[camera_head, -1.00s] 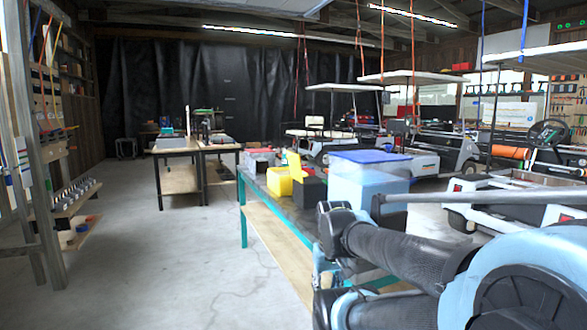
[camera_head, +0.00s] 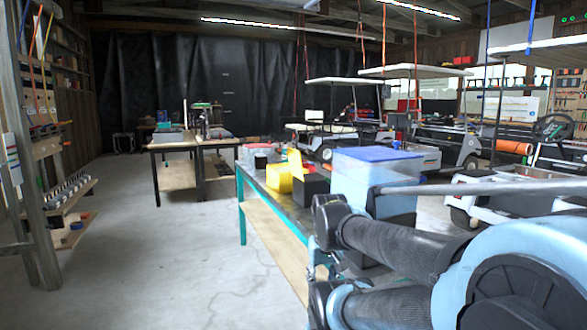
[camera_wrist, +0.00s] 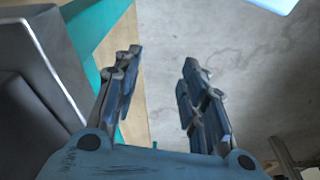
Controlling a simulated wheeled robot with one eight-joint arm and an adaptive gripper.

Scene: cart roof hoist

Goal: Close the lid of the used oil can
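A yellow container (camera_head: 279,178) with a raised yellow flap (camera_head: 295,163) stands on the teal-framed workbench (camera_head: 268,200) in the head view. The flap looks like an open lid. I see no label, so I cannot tell for sure that it is the used oil can. A black box (camera_head: 312,185) stands directly to its right. My gripper (camera_wrist: 162,56) is open and empty in the wrist view, with its fingers spread over the concrete floor beside the bench. The gripper's fingers are not visible in the head view, and no can shows in the wrist view.
A translucent bin with a blue lid (camera_head: 376,154) stands on the bench, partly behind my arm. Golf carts (camera_head: 505,190) are on the right. Open concrete floor (camera_head: 160,250) lies left of the bench.

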